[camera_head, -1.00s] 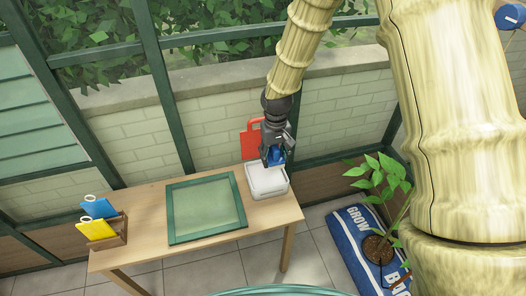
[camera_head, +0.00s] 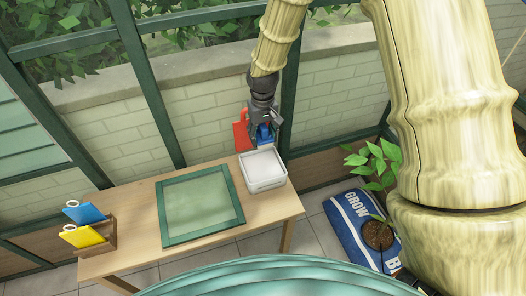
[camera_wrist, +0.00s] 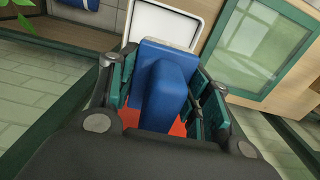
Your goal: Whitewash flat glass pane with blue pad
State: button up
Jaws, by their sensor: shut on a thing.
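The flat glass pane (camera_head: 200,203) lies in a green frame on the wooden table and shows at the upper right of the wrist view (camera_wrist: 262,45). My gripper (camera_head: 264,138) is shut on the blue pad (camera_wrist: 163,85), a blue block with a raised grip. In the head view the pad (camera_head: 265,134) appears just behind the white tray (camera_head: 265,184). The tray stands to the right of the pane and shows behind the pad in the wrist view (camera_wrist: 143,22). I cannot tell whether the pad touches the tray. The pad's underside is hidden.
A wooden rack (camera_head: 110,235) at the table's left end holds a blue item (camera_head: 85,213) and a yellow item (camera_head: 82,236). A red object (camera_head: 240,137) is behind the tray. A brick wall (camera_head: 200,117) runs behind the table. A plant and blue bag (camera_head: 352,225) are right.

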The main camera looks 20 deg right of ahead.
jog(key=b, duration=0.7)
send_near(262, 167)
jog(key=shift+d, duration=0.1)
notch_tip(262, 167, down, 6)
jog(key=b, duration=0.5)
jog(key=shift+r+b, duration=0.15)
jog(key=shift+b, duration=0.2)
jog(key=shift+f, duration=0.5)
dwell(0.7)
dwell(2.2)
jog(key=shift+p, duration=0.35)
notch_tip(262, 167, up, 7)
jog(key=p, duration=0.6)
dwell(0.7)
